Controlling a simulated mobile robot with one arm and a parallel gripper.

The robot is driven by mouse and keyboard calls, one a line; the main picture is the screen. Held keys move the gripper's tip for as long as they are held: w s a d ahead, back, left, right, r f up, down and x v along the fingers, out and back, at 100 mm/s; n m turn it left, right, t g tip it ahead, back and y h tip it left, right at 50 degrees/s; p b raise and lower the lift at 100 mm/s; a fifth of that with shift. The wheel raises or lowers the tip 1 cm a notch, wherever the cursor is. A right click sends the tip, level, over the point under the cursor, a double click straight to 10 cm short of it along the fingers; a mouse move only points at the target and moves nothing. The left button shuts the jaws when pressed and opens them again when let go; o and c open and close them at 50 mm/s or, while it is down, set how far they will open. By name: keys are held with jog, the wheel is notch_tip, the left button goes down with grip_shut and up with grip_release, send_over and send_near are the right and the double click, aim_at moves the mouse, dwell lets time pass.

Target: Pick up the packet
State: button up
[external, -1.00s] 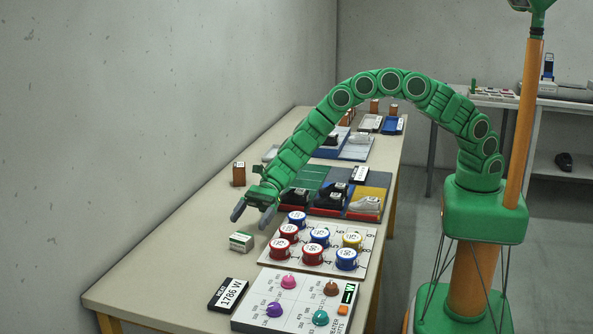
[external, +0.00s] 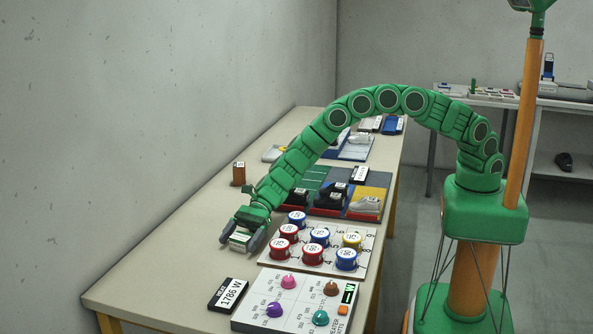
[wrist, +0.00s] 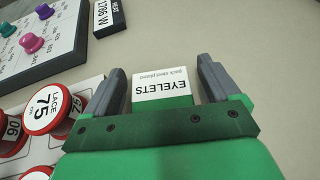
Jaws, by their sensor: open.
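The packet (wrist: 162,84) is a small white box with a green band, and its label reads "EYELETS" in the wrist view. It lies on the table between the two grey fingers of my gripper (wrist: 160,88), with a gap showing on either side. In the external view the packet (external: 240,238) shows between the fingertips of my gripper (external: 240,240), low over the table. My gripper is open around it. The packet's near end is hidden behind the gripper body in the wrist view.
A board of red, blue and yellow round tins (external: 312,254) stands close to the right. A panel with coloured knobs (external: 297,299) and a black-edged "1786 W" sign (external: 229,295) lie nearer the front. The table (external: 165,262) is bare to the left.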

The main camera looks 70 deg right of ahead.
jog(key=shift+a+f, duration=0.1)
jog(key=shift+a, duration=0.3)
jog(key=c, duration=1.1)
jog(key=shift+r, duration=0.6)
jog(key=shift+s+d+r, duration=1.4)
jog(key=shift+s+r, duration=0.45)
jog(key=shift+r, duration=0.15)
jog(key=shift+s+d+r, duration=1.45)
jog(key=shift+s+r, duration=0.35)
jog(key=shift+r, duration=0.2)
jog(key=shift+s+d+r, duration=1.4)
jog(key=shift+s+r, duration=0.45)
jog(key=shift+r, duration=0.15)
